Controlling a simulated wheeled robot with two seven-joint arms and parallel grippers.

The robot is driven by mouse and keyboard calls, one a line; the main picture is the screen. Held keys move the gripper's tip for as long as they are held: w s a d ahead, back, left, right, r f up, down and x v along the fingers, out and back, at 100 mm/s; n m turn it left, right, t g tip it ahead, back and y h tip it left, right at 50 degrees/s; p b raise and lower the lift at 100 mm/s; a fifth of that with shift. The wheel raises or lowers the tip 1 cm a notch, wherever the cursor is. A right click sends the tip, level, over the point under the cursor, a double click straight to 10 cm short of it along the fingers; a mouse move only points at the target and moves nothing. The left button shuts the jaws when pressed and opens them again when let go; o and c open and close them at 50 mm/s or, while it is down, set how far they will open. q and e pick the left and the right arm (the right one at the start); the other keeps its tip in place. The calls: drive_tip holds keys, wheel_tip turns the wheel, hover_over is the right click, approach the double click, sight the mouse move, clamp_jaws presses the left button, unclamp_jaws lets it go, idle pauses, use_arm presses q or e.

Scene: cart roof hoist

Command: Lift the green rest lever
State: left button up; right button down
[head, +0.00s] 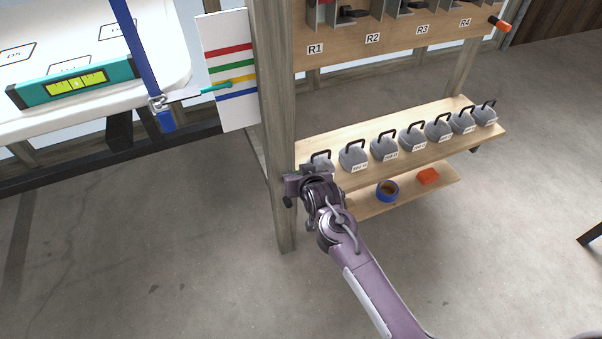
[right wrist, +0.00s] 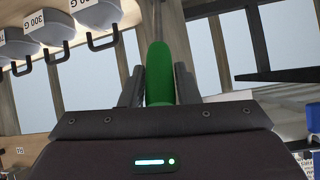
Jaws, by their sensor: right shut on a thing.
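The green rest lever (right wrist: 160,72) stands between the two dark fingers of my right gripper (right wrist: 158,88) in the right wrist view. The fingers are shut on it from both sides, and its rounded end reaches beyond them. In the head view my right gripper (head: 302,184) is at the wooden post, by the left end of the weight shelf, and hides most or all of the lever there. My left gripper is in neither view.
Grey weights (head: 384,148) with black handles line the wooden shelf (head: 452,113). A blue tape roll (head: 387,190) and an orange block (head: 428,176) lie on the lower board. A colour-striped card (head: 229,71) with a teal pointer (head: 216,87) is left of the post (head: 276,130).

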drive_tip(key=shift+w+r, duration=0.25)
idle(0.3)
drive_tip(key=c, duration=1.1)
unclamp_jaws()
drive_tip(key=shift+f, duration=0.1)
drive_tip(key=shift+s, duration=0.1)
drive_tip(key=v, duration=0.7)
drive_tip(key=shift+s+r+p, duration=0.2)
drive_tip(key=shift+r+p, duration=0.1)
drive_tip(key=shift+p, duration=0.05)
